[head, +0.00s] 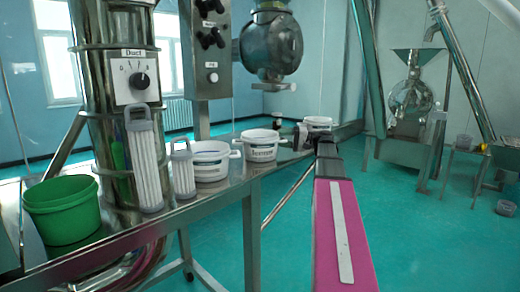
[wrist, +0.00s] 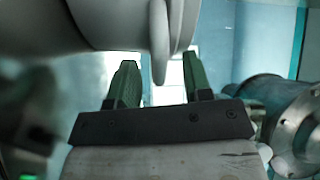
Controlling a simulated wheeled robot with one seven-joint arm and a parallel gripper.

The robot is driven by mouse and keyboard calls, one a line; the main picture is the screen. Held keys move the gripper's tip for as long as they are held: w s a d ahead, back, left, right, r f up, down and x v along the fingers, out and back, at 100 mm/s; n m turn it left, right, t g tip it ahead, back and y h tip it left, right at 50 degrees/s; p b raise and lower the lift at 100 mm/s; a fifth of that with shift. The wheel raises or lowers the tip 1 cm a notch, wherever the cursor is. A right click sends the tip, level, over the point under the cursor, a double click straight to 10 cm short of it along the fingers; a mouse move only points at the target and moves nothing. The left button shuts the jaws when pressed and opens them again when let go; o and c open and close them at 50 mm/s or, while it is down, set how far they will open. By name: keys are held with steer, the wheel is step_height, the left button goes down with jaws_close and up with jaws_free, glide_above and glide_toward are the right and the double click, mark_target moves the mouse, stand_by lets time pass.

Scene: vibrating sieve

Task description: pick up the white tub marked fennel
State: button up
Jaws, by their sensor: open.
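Three white tubs with dark-lettered labels stand in a row on the metal bench in the head view: a near tub (head: 210,172), a middle tub (head: 262,139) and a far tub (head: 319,120). The lettering is too small for me to tell which says fennel. My gripper (head: 301,136) is at the left side of the far tub, partly hidden by my arm. In the wrist view my gripper (wrist: 159,78) is open, its green fingers apart. A large blurred white tub (wrist: 95,22) fills the top, and its narrow projecting part hangs between the fingers. I cannot tell whether they touch it.
A green bucket (head: 63,212) and two white ribbed filter cartridges, one large (head: 147,165) and one small (head: 183,172), stand on the bench's near left. A steel column (head: 115,90) and control box (head: 207,50) rise behind. Open floor (head: 420,235) lies at right.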

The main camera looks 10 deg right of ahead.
steer(key=shift+a, duration=0.1)
jaws_close()
steer(key=shift+r, duration=0.1)
